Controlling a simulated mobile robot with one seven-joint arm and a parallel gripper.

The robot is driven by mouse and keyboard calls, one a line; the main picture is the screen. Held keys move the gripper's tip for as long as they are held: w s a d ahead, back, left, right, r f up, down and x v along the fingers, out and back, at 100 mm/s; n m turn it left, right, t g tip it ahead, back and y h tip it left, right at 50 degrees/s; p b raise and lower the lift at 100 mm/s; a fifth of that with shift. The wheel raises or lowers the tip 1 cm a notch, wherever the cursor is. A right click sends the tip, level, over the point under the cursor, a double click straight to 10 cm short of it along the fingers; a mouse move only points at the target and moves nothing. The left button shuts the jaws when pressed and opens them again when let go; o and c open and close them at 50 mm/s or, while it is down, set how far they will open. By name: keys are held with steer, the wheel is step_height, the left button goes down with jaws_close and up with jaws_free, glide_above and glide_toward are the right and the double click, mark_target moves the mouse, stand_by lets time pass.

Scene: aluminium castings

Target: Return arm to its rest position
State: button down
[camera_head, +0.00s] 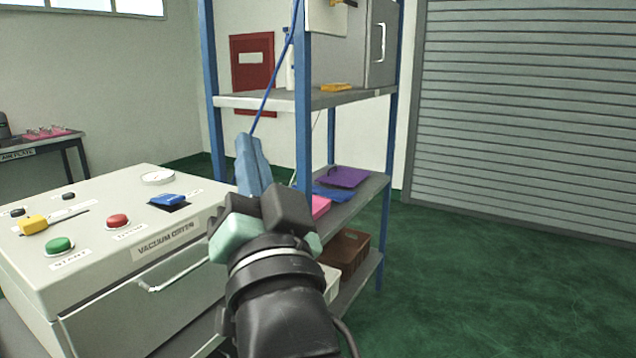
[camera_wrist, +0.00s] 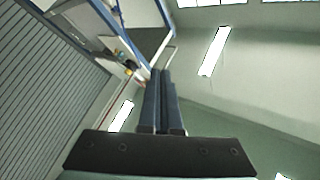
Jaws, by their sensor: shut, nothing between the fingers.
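My gripper (camera_head: 246,138) shows in the middle of the head view, with its blue-grey fingers pointing up. The fingers lie together and nothing is between them. It stands in front of the blue-framed shelf and just right of the vacuum oven (camera_head: 20,262), apart from the oven's top. In the wrist view my gripper (camera_wrist: 162,72) shows its two long fingers side by side, pointing toward the wall and shelf, with no object at the tips. My wrist hides part of the lower shelf.
The oven top carries a green button (camera_head: 59,245), a red button (camera_head: 118,220), a yellow knob (camera_head: 33,224) and a blue switch (camera_head: 167,200). A blue shelf post (camera_head: 303,110) stands close right of my gripper. Green floor (camera_head: 480,270) lies clear at right before the roller shutter (camera_head: 520,110).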

steer(key=s+d+r+n+t+h+p, duration=0.1)
steer(key=s+d+r+n+t+h, duration=0.2)
steer(key=s+r, duration=0.4)
steer(key=s+d+r+t+h, duration=0.3)
steer(key=s+d+r+h, duration=0.1)
steer(key=s+r, duration=0.25)
step_height(320, 180, up, 11)
steer(key=p, duration=1.1)
steer(key=shift+w+f+p, duration=0.15)
steer(key=shift+w+p, duration=0.15)
steer(key=shift+w, duration=0.15)
steer(key=c, duration=1.6)
jaws_free()
steer(key=shift+a, duration=0.1)
